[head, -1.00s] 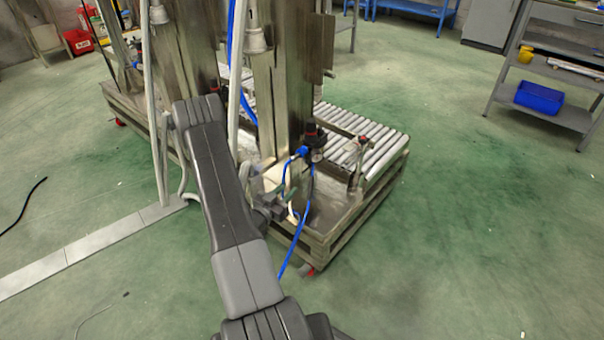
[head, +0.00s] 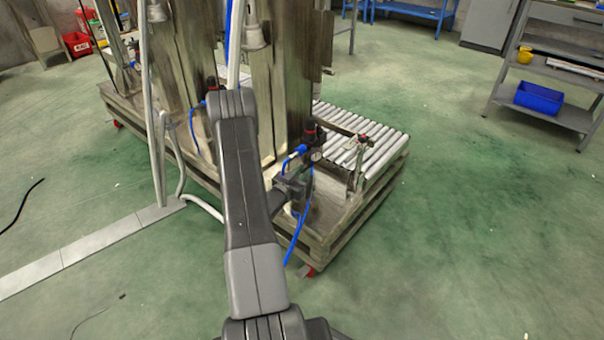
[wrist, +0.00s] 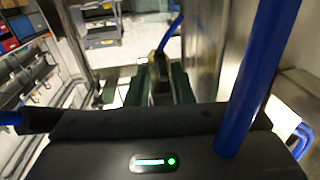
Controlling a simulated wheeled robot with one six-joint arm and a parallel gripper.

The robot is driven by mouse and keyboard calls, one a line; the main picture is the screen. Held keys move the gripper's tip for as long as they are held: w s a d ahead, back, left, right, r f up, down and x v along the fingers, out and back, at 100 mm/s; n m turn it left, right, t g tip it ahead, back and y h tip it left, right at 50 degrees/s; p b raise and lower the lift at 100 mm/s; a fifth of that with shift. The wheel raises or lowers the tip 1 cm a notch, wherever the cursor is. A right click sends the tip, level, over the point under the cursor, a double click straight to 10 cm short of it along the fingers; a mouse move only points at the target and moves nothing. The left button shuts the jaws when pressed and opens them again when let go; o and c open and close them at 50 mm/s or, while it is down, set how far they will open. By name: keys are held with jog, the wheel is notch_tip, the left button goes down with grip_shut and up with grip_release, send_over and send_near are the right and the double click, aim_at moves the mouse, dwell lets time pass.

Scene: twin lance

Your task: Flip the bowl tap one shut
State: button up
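In the wrist view my gripper (wrist: 159,84) has its two green-faced fingers apart, so it is open. A dark fitting with a brass-coloured end (wrist: 158,58) and a blue hose (wrist: 172,32) show between and just beyond the fingers. I cannot tell whether the fingers touch it, nor make out a tap lever. In the head view my gripper (head: 296,188) is beside the steel column, just below a black filter unit with a red top (head: 311,133). The arm and gripper hide part of the fittings there, and the tap is too small to identify.
A thick blue hose (wrist: 258,75) crosses close in front of the wrist camera at right. A steel column (wrist: 205,45) stands close on the right. A roller conveyor (head: 375,145) lies beyond the fittings. The green floor (head: 450,230) to the right is clear.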

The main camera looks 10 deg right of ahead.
grip_shut()
jog(key=shift+w, duration=0.1)
jog(key=shift+w+a+m+g+h+b, duration=0.2)
jog(key=shift+m+g+h+b, duration=0.25)
jog(key=shift+m+g+h, duration=0.35)
jog(key=shift+o, duration=1.5)
grip_release()
jog(key=shift+s, duration=0.1)
